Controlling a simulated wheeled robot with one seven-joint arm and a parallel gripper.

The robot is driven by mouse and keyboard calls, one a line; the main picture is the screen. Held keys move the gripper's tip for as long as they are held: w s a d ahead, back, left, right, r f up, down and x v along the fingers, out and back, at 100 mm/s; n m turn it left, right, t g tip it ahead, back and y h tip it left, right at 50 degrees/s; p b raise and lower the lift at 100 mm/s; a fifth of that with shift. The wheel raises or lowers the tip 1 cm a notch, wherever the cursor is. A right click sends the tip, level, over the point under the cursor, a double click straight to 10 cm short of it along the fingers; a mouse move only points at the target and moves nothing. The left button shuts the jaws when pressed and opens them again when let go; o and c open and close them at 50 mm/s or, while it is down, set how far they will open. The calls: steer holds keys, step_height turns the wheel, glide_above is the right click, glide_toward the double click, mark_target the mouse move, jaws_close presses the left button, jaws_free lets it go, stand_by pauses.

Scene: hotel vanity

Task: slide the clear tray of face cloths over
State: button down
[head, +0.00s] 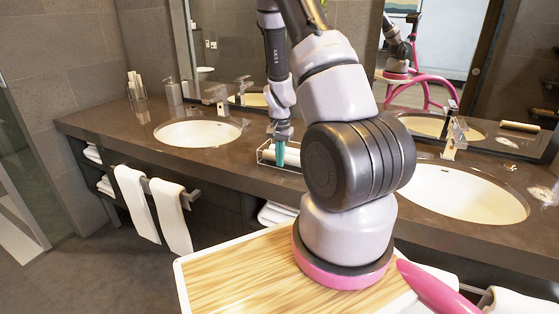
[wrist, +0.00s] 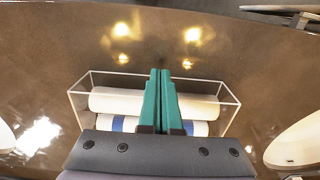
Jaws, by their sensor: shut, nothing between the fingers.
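The clear tray (head: 262,152) stands on the brown counter between the two sinks. White rolled face cloths (head: 291,155) lie in it. In the wrist view the clear tray (wrist: 233,104) shows as a thin-edged box, with face cloths (wrist: 115,102) lying across it, one with blue bands. My gripper (head: 281,160) has green fingers. They are pressed together with nothing between them. In the wrist view my gripper (wrist: 160,75) overlaps the middle of the tray and hides part of the cloths. I cannot tell whether the fingers touch the tray. My arm hides the counter to the tray's right.
The left sink (head: 198,133) and right sink (head: 465,192) flank the tray on the counter (head: 115,122). A soap bottle (head: 172,92) and a holder with rolled items (head: 136,88) stand at the back left. Towels (head: 172,213) hang below the front edge.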

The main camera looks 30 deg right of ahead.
steer(key=w+d, duration=0.3)
steer(key=d, duration=0.1)
steer(key=w+d, duration=0.4)
steer(key=d, duration=0.1)
steer(key=w+d, duration=0.4)
steer(key=d, duration=0.1)
steer(key=shift+w+d, duration=0.1)
steer(key=shift+d, duration=0.15)
steer(key=shift+a, duration=0.1)
